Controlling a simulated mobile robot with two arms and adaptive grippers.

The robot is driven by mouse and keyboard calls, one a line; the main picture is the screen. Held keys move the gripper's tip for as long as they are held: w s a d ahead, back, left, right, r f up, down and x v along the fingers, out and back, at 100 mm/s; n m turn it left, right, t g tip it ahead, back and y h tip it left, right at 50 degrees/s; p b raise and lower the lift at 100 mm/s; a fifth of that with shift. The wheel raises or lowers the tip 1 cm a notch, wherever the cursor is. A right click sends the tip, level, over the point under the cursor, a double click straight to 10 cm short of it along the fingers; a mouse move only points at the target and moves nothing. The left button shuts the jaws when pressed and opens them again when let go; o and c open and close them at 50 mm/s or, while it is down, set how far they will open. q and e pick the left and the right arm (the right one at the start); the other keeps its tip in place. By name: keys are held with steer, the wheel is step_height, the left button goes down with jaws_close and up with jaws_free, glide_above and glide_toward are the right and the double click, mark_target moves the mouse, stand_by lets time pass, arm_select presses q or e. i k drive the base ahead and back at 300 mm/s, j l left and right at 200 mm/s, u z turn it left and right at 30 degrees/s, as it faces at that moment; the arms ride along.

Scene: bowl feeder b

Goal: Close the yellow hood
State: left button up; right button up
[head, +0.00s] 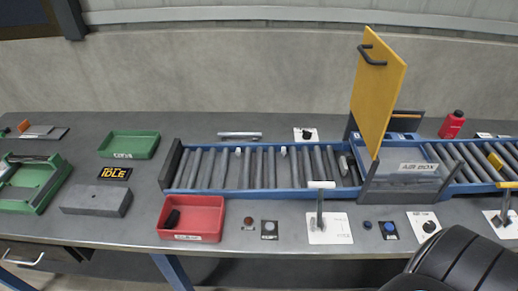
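The yellow hood (378,95) stands open, raised nearly upright above the blue-railed roller conveyor (255,192). Its black handle (371,53) is on the face toward me, near the upper left edge. The hood's lower corner is at a grey box section labelled "AIR BOX" (418,168) that sits across the conveyor. Neither gripper shows in the head view. A dark rounded part at the lower right corner looks like my own body, with no fingers visible.
A red bottle (452,124) stands right of the hood. In front of the conveyor are a lever on a white plate (330,236), knobs and a red tray (191,217). A green tray (129,144) and grey block (97,200) lie left. Space above the left rollers is clear.

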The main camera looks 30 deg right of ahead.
mark_target(380, 73)
steer(key=z, duration=0.4)
steer(key=k+z, duration=0.1)
steer(key=z, duration=0.75)
steer(key=k+l+z, duration=0.1)
steer(key=z, duration=0.3)
